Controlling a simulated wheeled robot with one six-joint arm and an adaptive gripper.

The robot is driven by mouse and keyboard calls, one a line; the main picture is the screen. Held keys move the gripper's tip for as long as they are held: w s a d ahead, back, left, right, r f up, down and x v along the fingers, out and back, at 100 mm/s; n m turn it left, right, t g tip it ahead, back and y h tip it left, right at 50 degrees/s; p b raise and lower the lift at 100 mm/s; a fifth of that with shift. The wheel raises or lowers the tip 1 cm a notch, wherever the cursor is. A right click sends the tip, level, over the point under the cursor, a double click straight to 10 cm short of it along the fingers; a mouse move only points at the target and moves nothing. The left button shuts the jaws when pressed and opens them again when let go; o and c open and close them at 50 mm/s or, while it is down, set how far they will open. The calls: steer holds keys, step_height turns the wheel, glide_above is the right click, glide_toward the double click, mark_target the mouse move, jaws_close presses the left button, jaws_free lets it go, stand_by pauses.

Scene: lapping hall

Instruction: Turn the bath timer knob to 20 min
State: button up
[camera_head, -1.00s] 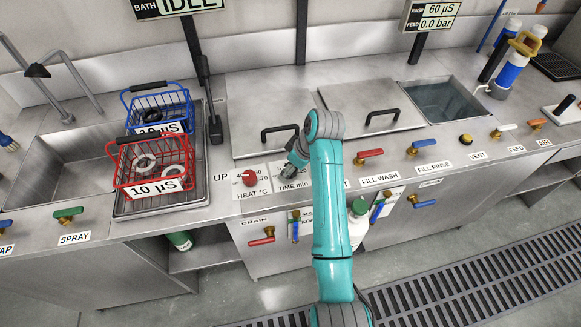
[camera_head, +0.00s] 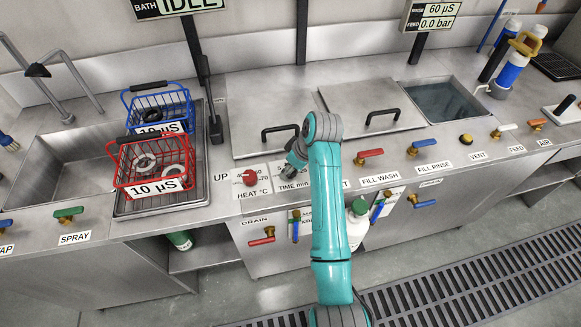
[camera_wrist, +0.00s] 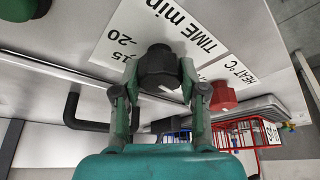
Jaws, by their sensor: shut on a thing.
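The bath timer knob is the black faceted knob (camera_wrist: 160,72) on the plate marked TIME min (camera_wrist: 190,25) in the wrist view. My gripper (camera_wrist: 160,85) has one finger on each side of this knob and is shut on it. The scale beside the knob shows part of its figures, including 20; the knob hides the others. I cannot make out a pointer. In the head view my gripper (camera_head: 291,168) is at the TIME min label (camera_head: 293,185), and my wrist covers most of the knob.
The red HEAT knob (camera_head: 250,177) is close on the left. Black lid handles (camera_head: 280,131) stand behind. The red FILL WASH lever (camera_head: 369,154) is to the right. Red (camera_head: 152,176) and blue (camera_head: 158,104) baskets stand left. The BATH display reads IDLE (camera_head: 177,5).

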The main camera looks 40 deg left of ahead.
steer(key=m+t, duration=0.1)
steer(key=m, duration=0.2)
steer(key=shift+s+m, duration=0.1)
steer(key=shift+m, duration=0.3)
steer(key=m+t, duration=0.1)
steer(key=m, duration=0.1)
steer(key=m+h, duration=0.1)
steer(key=m, duration=0.1)
steer(key=shift+m+t, duration=0.3)
steer(key=shift+t, duration=0.1)
steer(key=m+t+h, duration=0.1)
steer(key=m, duration=0.3)
steer(key=shift+m, duration=0.3)
steer(key=m+h, duration=0.2)
steer(key=m, duration=0.2)
steer(key=shift+t, duration=0.4)
steer(key=m+h, duration=0.1)
steer(key=m, duration=0.3)
steer(key=shift+h, duration=0.3)
steer(key=m+h, duration=0.1)
steer(key=m, duration=0.2)
steer(key=shift+m+g, duration=0.4)
steer(key=m+g+h, duration=0.1)
steer(key=m, duration=0.2)
steer(key=m+g, duration=0.1)
steer(key=m, duration=0.2)
steer(key=shift+h, duration=0.4)
steer(key=shift+m, duration=0.3)
